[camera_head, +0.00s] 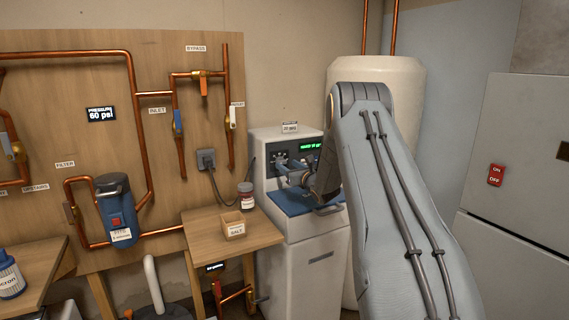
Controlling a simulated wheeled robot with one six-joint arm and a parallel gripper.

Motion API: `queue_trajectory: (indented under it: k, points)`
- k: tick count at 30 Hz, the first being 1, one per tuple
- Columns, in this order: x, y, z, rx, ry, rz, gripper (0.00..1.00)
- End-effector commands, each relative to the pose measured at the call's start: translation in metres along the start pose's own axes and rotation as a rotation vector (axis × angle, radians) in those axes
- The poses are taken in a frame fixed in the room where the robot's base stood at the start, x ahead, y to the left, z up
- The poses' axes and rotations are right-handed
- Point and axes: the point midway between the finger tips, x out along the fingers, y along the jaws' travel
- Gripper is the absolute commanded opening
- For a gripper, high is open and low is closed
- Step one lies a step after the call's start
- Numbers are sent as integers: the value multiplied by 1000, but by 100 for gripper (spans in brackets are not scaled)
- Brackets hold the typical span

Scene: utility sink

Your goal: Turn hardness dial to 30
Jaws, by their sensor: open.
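The white softener cabinet (318,270) stands in the centre with a dark control panel and a green lit display (310,147), whose text is partly cut off by my arm. A small round dial-like part (282,154) shows on the panel left of the display; I cannot read its setting or tell for sure that it is the hardness dial. My gripper (281,174) is open, in front of the panel just below that part and above the blue lid (293,203). I cannot tell whether it touches anything. My arm hides the panel's right side.
A small wooden table (205,237) left of the cabinet holds a salt box (233,228) and a dark jar (247,197). A socket with a cable (207,160) is on the pipe board. A pale tank (405,75) stands behind, a grey cabinet (530,150) at right.

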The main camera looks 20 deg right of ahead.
Motion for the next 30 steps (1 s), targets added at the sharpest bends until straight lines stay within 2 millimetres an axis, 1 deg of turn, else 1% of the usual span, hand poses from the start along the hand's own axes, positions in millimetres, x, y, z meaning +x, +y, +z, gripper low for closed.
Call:
queue_trajectory:
  k: [3, 9, 13, 20, 27, 30]
  points:
    - [17, 1, 0, 1, 0, 1, 49]
    - [33, 0, 0, 2, 1, 0, 49]
    - [37, 0, 0, 2, 0, 0, 49]
    - [38, 0, 0, 3, 1, 0, 49]
    - [37, 0, 0, 3, 1, -1, 9]
    - [37, 0, 0, 4, 1, -1, 8]
